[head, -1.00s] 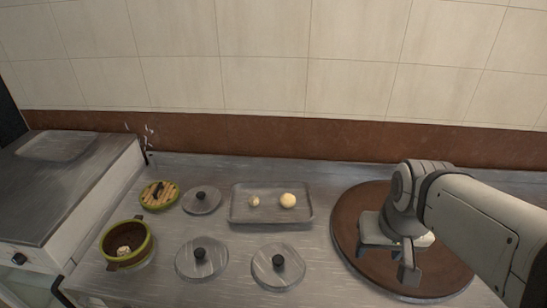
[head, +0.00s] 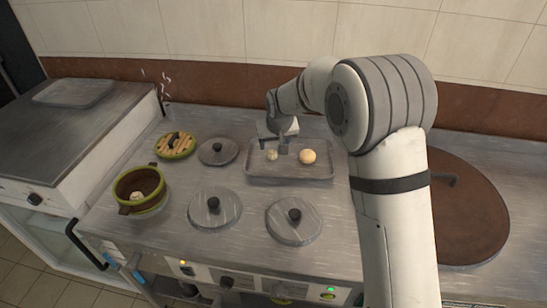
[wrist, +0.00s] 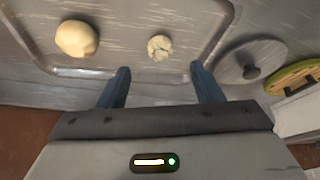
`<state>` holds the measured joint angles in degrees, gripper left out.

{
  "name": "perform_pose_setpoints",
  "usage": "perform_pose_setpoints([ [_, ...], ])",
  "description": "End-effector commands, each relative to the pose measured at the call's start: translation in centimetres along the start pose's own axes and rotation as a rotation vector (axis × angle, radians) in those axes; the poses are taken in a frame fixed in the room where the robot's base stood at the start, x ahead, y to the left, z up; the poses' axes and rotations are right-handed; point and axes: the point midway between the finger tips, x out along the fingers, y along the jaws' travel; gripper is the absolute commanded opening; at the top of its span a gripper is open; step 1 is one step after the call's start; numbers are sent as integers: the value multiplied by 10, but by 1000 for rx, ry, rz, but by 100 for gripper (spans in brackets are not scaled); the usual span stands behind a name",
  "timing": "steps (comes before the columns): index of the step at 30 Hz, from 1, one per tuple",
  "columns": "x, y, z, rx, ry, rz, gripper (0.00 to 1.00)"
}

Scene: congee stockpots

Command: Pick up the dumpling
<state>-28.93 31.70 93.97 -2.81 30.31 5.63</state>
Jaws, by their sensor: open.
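The dumpling (head: 272,155) is small, pale and pleated, and lies on the left part of the metal tray (head: 318,174). In the wrist view the dumpling (wrist: 160,47) appears just beyond the fingertips, centred between them. My gripper (head: 273,146) is open and empty over the left part of the tray, close to the dumpling. Its two blue-grey fingers also show in the wrist view (wrist: 160,72). A larger smooth yellowish bun or dough ball (head: 307,156) lies right of the dumpling, and it shows at the left in the wrist view (wrist: 76,38).
Several metal lids with black knobs, such as one at front left (head: 222,216), lie around the tray. A green-rimmed pot (head: 154,208) at left holds a pale item. A green and wooden lid (head: 165,149) lies behind it. A brown round cover (head: 475,225) is at right.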

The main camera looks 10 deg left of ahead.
Motion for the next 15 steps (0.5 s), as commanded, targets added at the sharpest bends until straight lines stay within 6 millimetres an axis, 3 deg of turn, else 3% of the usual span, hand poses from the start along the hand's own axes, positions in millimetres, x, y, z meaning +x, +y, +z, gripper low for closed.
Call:
perform_pose_setpoints([
  [15, 67, -1, -2, -4, -1, -2, 60],
])
